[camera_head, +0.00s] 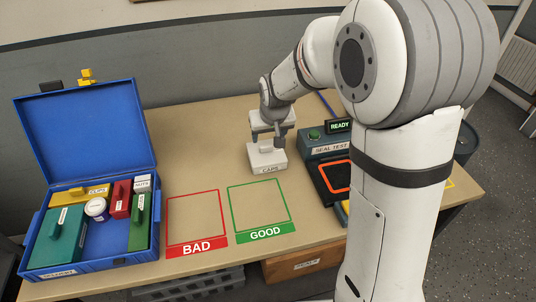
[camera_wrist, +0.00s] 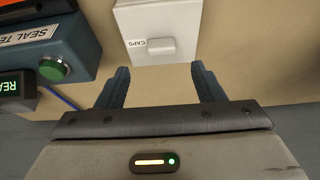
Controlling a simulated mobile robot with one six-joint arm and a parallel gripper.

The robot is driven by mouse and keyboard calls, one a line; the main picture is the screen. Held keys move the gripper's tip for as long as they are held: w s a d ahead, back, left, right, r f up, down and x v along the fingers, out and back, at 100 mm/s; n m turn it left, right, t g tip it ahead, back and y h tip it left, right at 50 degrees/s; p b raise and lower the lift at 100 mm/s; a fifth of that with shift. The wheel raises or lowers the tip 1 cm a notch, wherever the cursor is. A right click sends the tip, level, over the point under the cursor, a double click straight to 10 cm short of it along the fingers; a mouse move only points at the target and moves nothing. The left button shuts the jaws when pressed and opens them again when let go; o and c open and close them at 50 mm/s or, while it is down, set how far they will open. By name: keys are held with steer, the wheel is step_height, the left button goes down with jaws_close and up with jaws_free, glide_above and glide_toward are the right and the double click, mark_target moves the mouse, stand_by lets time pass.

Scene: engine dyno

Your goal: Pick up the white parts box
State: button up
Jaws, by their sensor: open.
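A white box labelled CAPS (camera_head: 267,160) sits on the tan table behind the green GOOD frame, left of the seal tester. It has a small raised grip on its lid. My gripper (camera_head: 273,132) is just above it in the head view, and I cannot tell there whether they touch. In the wrist view my gripper (camera_wrist: 158,74) is open, with nothing between its blue-grey fingers. The white box (camera_wrist: 150,22) shows there beyond the fingertips, its top cut off by the picture edge. A smaller white block (camera_head: 143,182) is in the blue case.
An open blue case (camera_head: 100,262) with several coloured parts stands at the left. The red BAD frame (camera_head: 197,247) and green GOOD frame (camera_head: 266,233) are empty. The seal tester (camera_head: 326,146) stands close to the right of the CAPS box, its screen reading READY. My arm hides the table's right part.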

mark_target(266, 145)
steer(key=x, duration=0.6)
steer(key=shift+s+a, duration=0.1)
steer(key=shift+c, duration=0.3)
jaws_close()
